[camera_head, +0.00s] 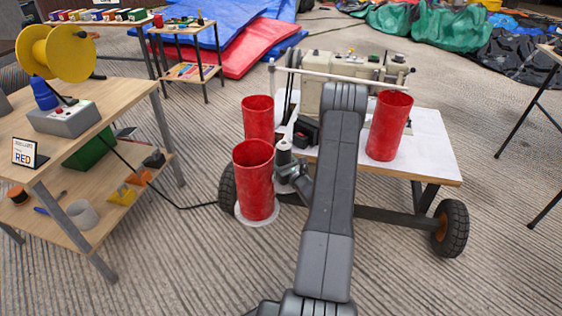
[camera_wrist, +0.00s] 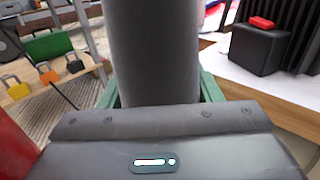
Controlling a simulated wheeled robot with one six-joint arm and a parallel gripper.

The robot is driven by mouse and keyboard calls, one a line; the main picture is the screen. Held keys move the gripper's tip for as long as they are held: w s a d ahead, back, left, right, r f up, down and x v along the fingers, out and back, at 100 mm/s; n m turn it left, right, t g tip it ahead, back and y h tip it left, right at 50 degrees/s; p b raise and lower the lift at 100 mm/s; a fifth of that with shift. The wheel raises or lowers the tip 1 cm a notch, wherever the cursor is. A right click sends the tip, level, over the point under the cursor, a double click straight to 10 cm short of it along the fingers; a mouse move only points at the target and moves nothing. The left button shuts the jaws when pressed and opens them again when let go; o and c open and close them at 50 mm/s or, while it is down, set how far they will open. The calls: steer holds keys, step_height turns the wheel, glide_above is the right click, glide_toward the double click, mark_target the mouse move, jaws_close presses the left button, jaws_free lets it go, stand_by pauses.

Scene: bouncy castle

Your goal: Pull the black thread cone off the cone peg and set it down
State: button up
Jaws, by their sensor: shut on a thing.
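My gripper (camera_head: 291,173) is at the left front edge of the white-topped sewing table, beside the red cylinders. In the wrist view, its green fingers are shut on the dark grey-black thread cone (camera_wrist: 152,50), which fills the middle of the picture. In the head view, a small part of the cone (camera_head: 284,157) shows just above the gripper, with a pale top. The cone looks roughly upright. The cone peg is not clearly visible, so I cannot tell whether the cone is still around it.
Red cylinders stand close by, at front left (camera_head: 253,182), behind it (camera_head: 258,115) and at right (camera_head: 389,127). A sewing machine (camera_head: 345,85) is on the white tabletop (camera_head: 432,150). A wooden shelf table (camera_head: 120,95) stands at left. The tabletop's right side is clear.

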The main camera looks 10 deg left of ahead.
mark_target(281, 145)
steer(key=shift+r+p, duration=1.45)
steer(key=shift+r, duration=1.8)
steer(key=shift+r, duration=0.15)
steer(key=shift+r+p, duration=0.75)
steer(key=shift+r, duration=1.15)
